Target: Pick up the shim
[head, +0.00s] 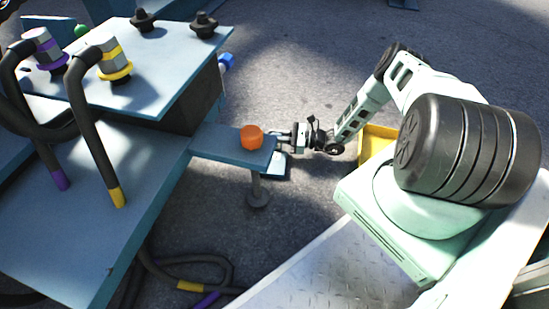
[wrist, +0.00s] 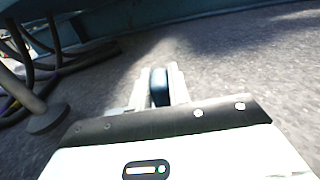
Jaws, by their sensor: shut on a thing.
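A dark blue piece, which I take to be the shim (wrist: 159,86), stands between my fingers in the wrist view. My gripper (wrist: 160,88) is shut on it, with a pale finger on each side. In the head view my gripper (head: 284,137) is at the right end of the small blue shelf (head: 215,147). There the held piece is too small to make out, and I cannot tell whether it touches the shelf.
An orange round part (head: 251,137) sits on the shelf, close left of my gripper. A post with a round foot (head: 258,199) stands below the shelf. A yellow bin (head: 375,143) is on the floor to the right. Cables (head: 205,285) lie on the floor.

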